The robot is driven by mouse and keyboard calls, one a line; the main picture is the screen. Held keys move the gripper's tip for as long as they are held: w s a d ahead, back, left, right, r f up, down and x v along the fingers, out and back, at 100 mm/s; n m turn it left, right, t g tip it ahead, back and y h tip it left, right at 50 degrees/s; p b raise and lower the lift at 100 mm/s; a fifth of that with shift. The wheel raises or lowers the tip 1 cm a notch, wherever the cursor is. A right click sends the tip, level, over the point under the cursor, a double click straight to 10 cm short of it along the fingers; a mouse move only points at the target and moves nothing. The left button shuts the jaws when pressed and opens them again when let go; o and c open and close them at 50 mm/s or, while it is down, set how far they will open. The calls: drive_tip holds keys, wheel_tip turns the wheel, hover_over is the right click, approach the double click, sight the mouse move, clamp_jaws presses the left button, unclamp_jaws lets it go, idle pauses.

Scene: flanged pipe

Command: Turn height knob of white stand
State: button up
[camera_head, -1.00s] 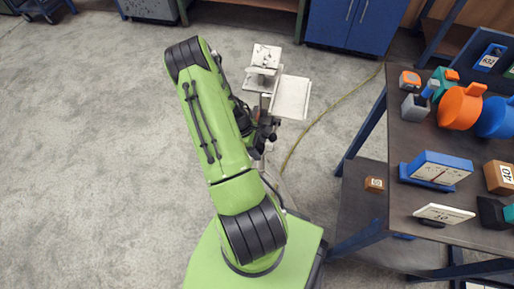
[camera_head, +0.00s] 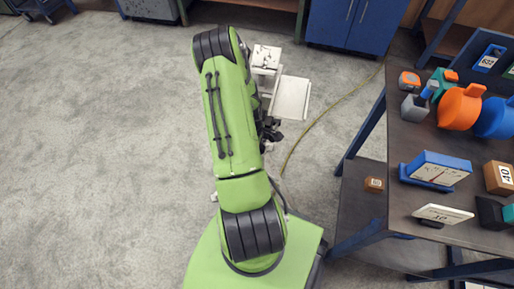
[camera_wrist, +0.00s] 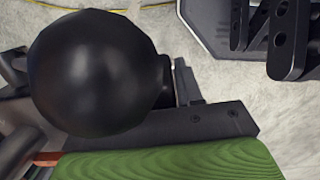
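The white stand (camera_head: 291,97) is on the floor just right of my arm in the head view. It has a flat white plate and a smaller white upper part (camera_head: 266,58) behind it, and my arm hides some of it. My gripper (camera_head: 269,131) is a dark shape at the near side of the stand, partly covered by the arm. In the wrist view, a large round black knob (camera_wrist: 95,72) is close to the camera at left. My gripper's dark, holed fingers (camera_wrist: 262,32) are at upper right, apart, with nothing seen between them. They do not touch the knob.
A dark table (camera_head: 420,165) with blue legs stands at right, holding several blocks and orange and blue vessels. A yellow cable (camera_head: 313,125) lies on the floor. A green wood-grained piece (camera_wrist: 175,162) fills the bottom of the wrist view. Floor at left is clear.

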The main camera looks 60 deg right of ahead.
drive_tip(key=o, duration=0.3)
drive_tip(key=r+p, duration=0.1)
drive_tip(key=r, duration=0.3)
drive_tip(key=w+r+p, duration=0.1)
drive_tip(key=r, duration=0.3)
drive_tip(key=r+p, duration=0.1)
drive_tip(key=r, duration=0.3)
drive_tip(key=shift+w+a+p, duration=0.15)
drive_tip(key=shift+w+p, duration=0.05)
drive_tip(key=shift+p, duration=0.2)
